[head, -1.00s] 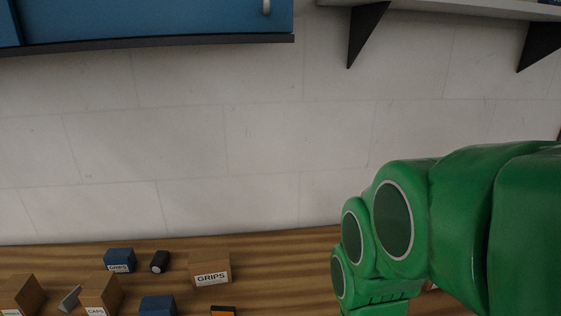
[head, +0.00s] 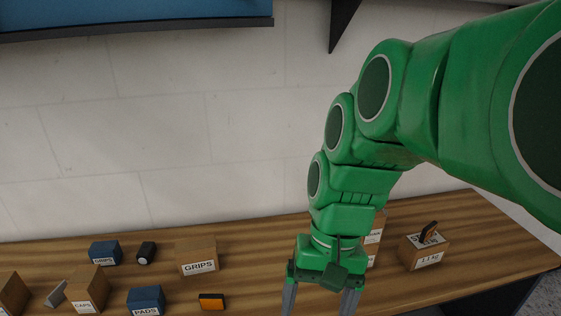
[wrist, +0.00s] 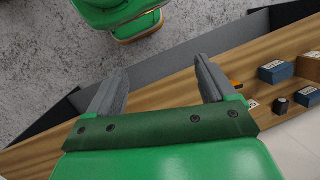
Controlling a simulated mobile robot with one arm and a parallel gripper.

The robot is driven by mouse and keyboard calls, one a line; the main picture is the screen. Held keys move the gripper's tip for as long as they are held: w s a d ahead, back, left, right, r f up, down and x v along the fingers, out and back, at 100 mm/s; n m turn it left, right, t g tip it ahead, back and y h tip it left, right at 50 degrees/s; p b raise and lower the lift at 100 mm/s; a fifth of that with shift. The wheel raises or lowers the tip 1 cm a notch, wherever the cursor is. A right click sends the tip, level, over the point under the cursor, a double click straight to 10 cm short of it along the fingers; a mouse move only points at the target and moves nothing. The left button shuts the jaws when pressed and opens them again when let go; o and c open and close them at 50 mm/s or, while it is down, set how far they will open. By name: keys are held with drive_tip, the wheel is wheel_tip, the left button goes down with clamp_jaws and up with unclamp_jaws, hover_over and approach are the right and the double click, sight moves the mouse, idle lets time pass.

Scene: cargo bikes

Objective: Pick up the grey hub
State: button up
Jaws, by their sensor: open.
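No part is plainly recognisable as the grey hub. A small dark cylinder (head: 147,252) with a pale end face lies on the wooden bench between a blue GRIPS box and a cardboard GRIPS box; it also shows at the right of the wrist view (wrist: 281,104). A flat grey piece (head: 57,293) leans beside the CAPS box at lower left; I cannot tell what it is. My gripper (head: 319,303) points down over the bench, right of these things. In the wrist view my gripper (wrist: 163,82) has its fingers wide apart with nothing between them.
Cardboard boxes marked GRIPS (head: 197,259) and CAPS (head: 86,288), blue boxes marked GRIPS (head: 105,253) and PADS (head: 146,301), and an orange block (head: 212,302) stand left of my gripper. A labelled box (head: 426,254) with a dark piece on top stands right. A wall is behind.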

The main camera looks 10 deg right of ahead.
drive_tip(key=w+a+r+m+y, duration=0.2)
drive_tip(key=w+m+y, duration=0.1)
drive_tip(key=w, duration=0.6)
drive_tip(key=w+d+r+m+t+y, duration=0.1)
drive_tip(key=w+d+m+y, duration=0.2)
drive_tip(key=w, duration=0.4)
drive_tip(key=w+d+r+m+y, duration=0.1)
drive_tip(key=w+d+m+y, duration=0.15)
drive_tip(key=w, duration=0.45)
drive_tip(key=m+t+y, duration=0.5)
drive_tip(key=m+t, duration=0.6)
drive_tip(key=m, duration=0.2)
hover_over(385, 212)
drive_tip(key=v, duration=0.3)
wheel_tip(385, 212, down, 17)
drive_tip(key=shift+s+f, duration=0.15)
drive_tip(key=shift+f, duration=3.15)
drive_tip(key=shift+a+f, duration=0.1)
drive_tip(key=shift+a, duration=0.25)
drive_tip(key=shift+x, duration=1.25)
